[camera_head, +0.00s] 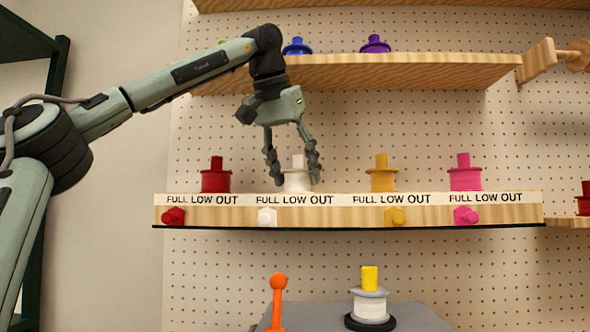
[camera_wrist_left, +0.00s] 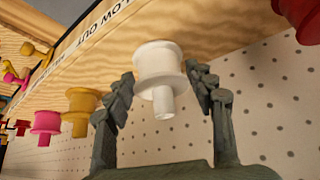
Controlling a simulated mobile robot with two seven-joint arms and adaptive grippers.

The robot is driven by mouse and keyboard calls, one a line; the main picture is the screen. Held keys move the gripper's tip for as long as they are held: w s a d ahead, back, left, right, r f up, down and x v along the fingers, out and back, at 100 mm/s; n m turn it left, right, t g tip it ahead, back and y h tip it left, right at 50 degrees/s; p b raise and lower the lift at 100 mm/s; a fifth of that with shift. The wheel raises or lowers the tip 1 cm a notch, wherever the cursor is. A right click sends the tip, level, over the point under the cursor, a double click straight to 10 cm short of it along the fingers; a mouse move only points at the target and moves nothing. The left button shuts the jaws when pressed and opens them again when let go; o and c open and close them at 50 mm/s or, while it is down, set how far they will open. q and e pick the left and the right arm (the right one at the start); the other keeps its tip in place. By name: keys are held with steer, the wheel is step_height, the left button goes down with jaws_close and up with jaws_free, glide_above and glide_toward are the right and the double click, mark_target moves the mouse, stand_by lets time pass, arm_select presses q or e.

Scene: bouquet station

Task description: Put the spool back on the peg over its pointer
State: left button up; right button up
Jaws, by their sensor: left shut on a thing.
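The white spool (camera_head: 297,180) stands upright at the second place from the left on the labelled shelf (camera_head: 345,214). It looks seated level with its neighbours; the peg under it is hidden. My left gripper (camera_head: 294,178) reaches down from above with one finger on each side of this spool, shut on it. In the left wrist view the white spool (camera_wrist_left: 158,66) shows between the fingers (camera_wrist_left: 160,95). The white pointer (camera_head: 267,217) is on the shelf's front edge, under the word FULL. My right gripper is not in view.
A red spool (camera_head: 215,178) stands to the left, a yellow spool (camera_head: 384,178) and a pink spool (camera_head: 464,177) to the right. An upper shelf (camera_head: 370,72) overhangs behind. Below, a grey surface (camera_head: 415,318) carries a white-and-grey spool stand (camera_head: 370,305) and an orange knobbed post (camera_head: 278,300).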

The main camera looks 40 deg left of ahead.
mark_target(293, 169)
arm_select(q)
steer(key=shift+d, duration=0.1)
steer(key=o, duration=1.2)
steer(key=shift+s+r, duration=0.15)
steer(key=shift+r, duration=0.25)
steer(key=shift+s+d+r, duration=0.15)
steer(key=shift+s+r, duration=0.35)
steer(key=shift+s+d+r, duration=0.15)
steer(key=shift+s+r, duration=0.3)
steer(key=shift+s, duration=0.05)
steer(key=s+d, duration=0.1)
steer(key=s, duration=0.2)
steer(key=s+d+b, duration=0.1)
steer(key=s, duration=0.3)
steer(key=s+d, duration=0.1)
steer(key=s, duration=0.2)
steer(key=shift+s+d, duration=0.25)
steer(key=shift+s, duration=0.1)
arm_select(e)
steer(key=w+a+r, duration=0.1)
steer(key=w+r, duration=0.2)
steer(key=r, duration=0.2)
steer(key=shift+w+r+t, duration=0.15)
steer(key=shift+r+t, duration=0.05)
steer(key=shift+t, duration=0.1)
